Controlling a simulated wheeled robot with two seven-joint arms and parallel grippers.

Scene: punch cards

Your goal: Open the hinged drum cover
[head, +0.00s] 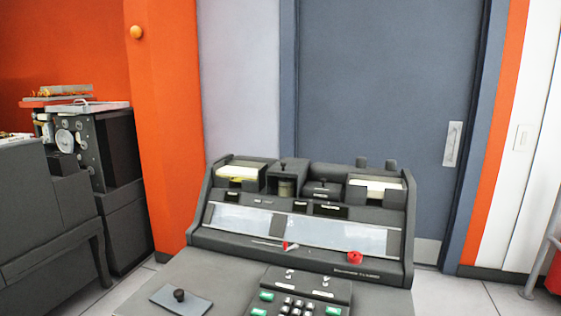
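A dark grey card punch machine (232,239) stands in front of me. At the top middle of it is a dark box-like housing (290,166) with a small knob on top. A short cylinder, which looks like the drum, shows at the housing's front. This housing seems to be the drum cover, but its hinge is too small to make out, and I cannot tell how far it is open. Neither of my grippers is in view.
Card trays stand left (238,171) and right (377,185) of the housing. Below are a clear panel, a red knob (355,257), and a keypad (293,303). A plate with a black knob (180,295) lies on the desk. Another dark machine (110,150) stands left.

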